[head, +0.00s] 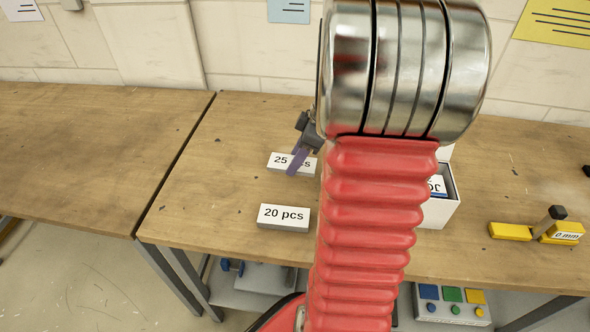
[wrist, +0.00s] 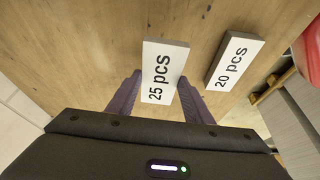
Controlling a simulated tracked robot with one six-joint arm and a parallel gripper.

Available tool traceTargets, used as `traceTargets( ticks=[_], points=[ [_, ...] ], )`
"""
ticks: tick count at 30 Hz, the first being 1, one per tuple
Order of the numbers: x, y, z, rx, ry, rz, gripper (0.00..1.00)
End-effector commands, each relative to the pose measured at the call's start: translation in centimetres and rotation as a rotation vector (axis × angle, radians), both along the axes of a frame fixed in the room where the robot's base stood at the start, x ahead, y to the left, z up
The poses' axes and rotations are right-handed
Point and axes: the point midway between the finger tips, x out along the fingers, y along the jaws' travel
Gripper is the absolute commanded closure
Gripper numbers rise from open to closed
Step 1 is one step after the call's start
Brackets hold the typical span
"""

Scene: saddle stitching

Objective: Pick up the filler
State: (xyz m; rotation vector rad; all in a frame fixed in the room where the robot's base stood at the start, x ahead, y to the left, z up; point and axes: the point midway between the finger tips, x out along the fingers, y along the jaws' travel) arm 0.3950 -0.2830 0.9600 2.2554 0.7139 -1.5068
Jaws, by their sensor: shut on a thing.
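A grey block with a white top labelled "25 pcs" (head: 280,161) lies at the left part of the right-hand table. It also shows in the wrist view (wrist: 163,72), between the two purple fingers. My gripper (head: 297,160) is shut on this block, with one finger along each long side. I cannot tell whether the block touches the table. A similar block labelled "20 pcs" (head: 284,217) lies apart, nearer the table's front edge; it stands right of the held block in the wrist view (wrist: 233,62). Which block is the filler is not marked.
A white open box (head: 440,212) with a printed item inside stands right of my arm, partly hidden by it. A yellow gauge marked "0 mm" (head: 510,231) lies farther right. A button panel (head: 452,305) sits below the table. The left table (head: 90,160) is bare.

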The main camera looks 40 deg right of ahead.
Motion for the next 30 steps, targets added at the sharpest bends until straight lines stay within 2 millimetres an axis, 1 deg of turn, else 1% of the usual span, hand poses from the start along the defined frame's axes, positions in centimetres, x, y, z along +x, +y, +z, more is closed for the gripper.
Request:
traceTargets(
  ticks=[1,3,6,9,26,30],
  points=[
    [0.1,-0.1,1.0,-0.004,-0.004,-0.001,0.75],
    [0.0,-0.1,2.0,-0.003,-0.002,-0.001,0.75],
    [0.0,-0.1,3.1,-0.002,-0.002,-0.001,0.75],
    [0.0,0.0,3.6,-0.001,-0.001,0.000,0.75],
    [0.0,0.0,3.7,0.000,0.000,-0.001,0.75],
    [0.4,0.3,3.5,0.000,0.000,-0.010,0.75]
  ],
)
